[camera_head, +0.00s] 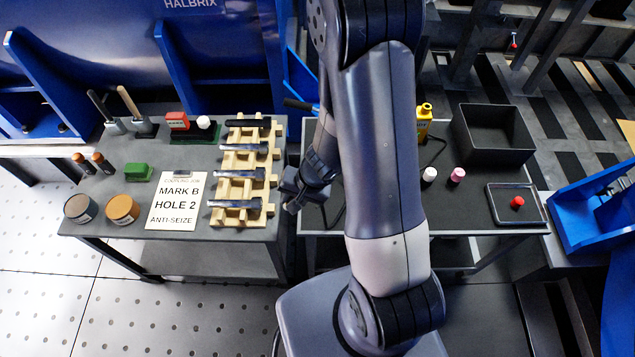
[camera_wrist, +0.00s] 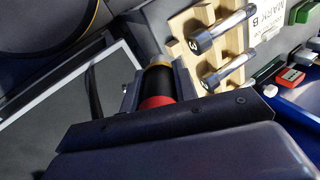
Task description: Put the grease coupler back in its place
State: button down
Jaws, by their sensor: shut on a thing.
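My gripper (camera_wrist: 158,92) is shut on a small cylinder, which I take to be the grease coupler (camera_wrist: 159,80). It has a black body, a yellowish end and a red part, and sits between both fingers in the wrist view. In the head view my gripper (camera_head: 298,192) hangs over the gap between the two tables, just right of the wooden rack. The held thing cannot be made out there. No empty place for it can be told for sure.
The wooden rack (camera_head: 243,158) holds several dark-and-metal bars on the left table. A sign (camera_head: 175,204), a green block (camera_head: 138,173) and two round tins lie left of it. The right table holds a black bin (camera_head: 492,133), a yellow bottle (camera_head: 424,122) and a tray (camera_head: 516,219) with a red cap.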

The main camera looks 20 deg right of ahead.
jog(key=w+d+f+n+g+h, duration=0.1)
jog(key=w+d+f+g+h, duration=0.1)
jog(key=w+d+h, duration=0.2)
jog(key=shift+d+f+n, duration=0.3)
jog(key=shift+d, duration=1.5)
jog(key=shift+w+b, duration=0.15)
jog(key=shift+b, duration=0.2)
jog(key=shift+f+b, duration=2.55)
jog(key=shift+f, duration=0.3)
jog(key=shift+f+b, duration=1.55)
jog(key=shift+b, duration=0.3)
jog(key=c, duration=1)
grip_release()
jog(key=shift+c, duration=0.2)
jog(key=shift+r, duration=0.1)
